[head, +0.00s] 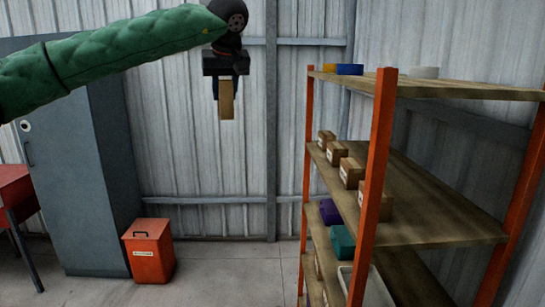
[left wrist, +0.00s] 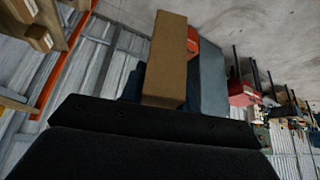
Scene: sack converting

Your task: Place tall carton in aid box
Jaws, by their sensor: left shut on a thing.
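My left gripper (head: 226,86) hangs pointing down in the upper middle of the head view, under my green-sleeved arm. It is shut on a tall brown carton (head: 226,104), which hangs upright in the air below the jaws. The carton also shows close up in the left wrist view (left wrist: 168,55), standing out from between the fingers. A red-orange lidded box (head: 148,252) with a handle and a white label stands on the floor at lower left; I cannot tell whether it is the aid box. My right gripper is not in view.
An orange-posted shelf rack (head: 425,231) stands at right with several small cartons (head: 350,172), a purple bin (head: 330,212), a teal bin (head: 342,241) and a white bin (head: 374,290). A grey cabinet (head: 85,180) stands left. The floor (head: 225,262) between is clear.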

